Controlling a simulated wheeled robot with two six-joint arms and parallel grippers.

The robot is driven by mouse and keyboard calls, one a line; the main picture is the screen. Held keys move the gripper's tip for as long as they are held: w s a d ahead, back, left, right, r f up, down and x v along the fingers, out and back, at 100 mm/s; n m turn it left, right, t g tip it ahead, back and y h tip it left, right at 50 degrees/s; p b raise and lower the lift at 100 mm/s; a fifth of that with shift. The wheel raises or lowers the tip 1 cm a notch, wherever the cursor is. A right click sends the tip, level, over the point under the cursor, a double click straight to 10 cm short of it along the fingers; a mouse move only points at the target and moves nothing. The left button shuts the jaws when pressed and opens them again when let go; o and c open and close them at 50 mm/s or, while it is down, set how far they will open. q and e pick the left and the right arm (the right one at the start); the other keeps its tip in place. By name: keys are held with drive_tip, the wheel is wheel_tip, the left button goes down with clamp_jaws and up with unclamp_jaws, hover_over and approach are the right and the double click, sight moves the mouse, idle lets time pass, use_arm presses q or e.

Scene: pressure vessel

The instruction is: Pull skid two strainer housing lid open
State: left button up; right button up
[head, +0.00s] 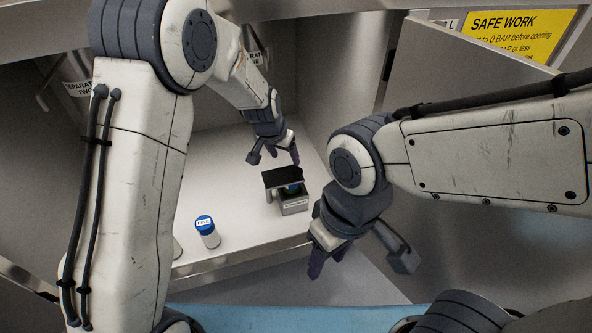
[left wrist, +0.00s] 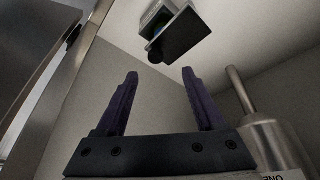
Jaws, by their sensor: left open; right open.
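The strainer housing (head: 294,206) is a small grey box on the white surface inside the bay, with a label on its front. Its dark flat lid (head: 283,177) sits over the top, with a blue-green part showing between lid and box; the exact lid angle is unclear. In the left wrist view the housing (left wrist: 152,14) and black lid (left wrist: 183,38) are at the top, beyond the fingertips. My left gripper (head: 275,154) is open and empty just behind and above the lid, apart from it in the wrist view. My right gripper (head: 359,256) is open and empty, in front and to the right.
A white bottle with a blue cap (head: 206,229) stands on the white surface (head: 225,180), left of the housing. A grey metal cylinder with a stem (left wrist: 270,140) is at right in the wrist view. A grey panel (head: 445,75) and yellow safety sign (head: 515,35) are at right.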

sight(298, 171)
use_arm(q)
drive_tip(key=b+x, duration=0.1)
drive_tip(key=x, duration=0.3)
drive_tip(key=d+b+x, duration=0.1)
drive_tip(key=b+x, duration=0.1)
drive_tip(key=x, duration=0.1)
drive_tip(key=b+x, duration=0.1)
drive_tip(key=x, duration=0.3)
drive_tip(key=shift+w+d+f, duration=0.1)
drive_tip(key=shift+w+d, duration=0.1)
drive_tip(key=shift+w, duration=0.25)
clamp_jaws()
idle(0.9)
